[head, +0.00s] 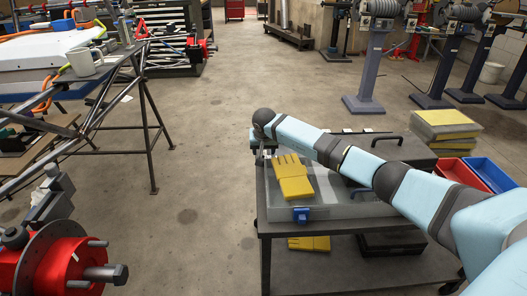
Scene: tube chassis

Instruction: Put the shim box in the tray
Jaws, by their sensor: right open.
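My right gripper (264,156) points down at the back left corner of a dark cart, past the yellow glove-shaped piece (292,181). It is open, and I see nothing held in it; the wrist and forearm hide part of it. A shallow grey tray-like container (350,209) sits on the cart top, with the yellow piece lying on it. A small blue block (300,214) is at its front edge. I cannot tell for sure which thing is the shim box. My left gripper is out of view.
A red bin (461,172) and a blue bin (491,174) stand right of the cart. More yellow gloves (310,243) lie on the lower shelf. A tube frame (148,120) and a red hub (60,262) are on the left. The floor between is clear.

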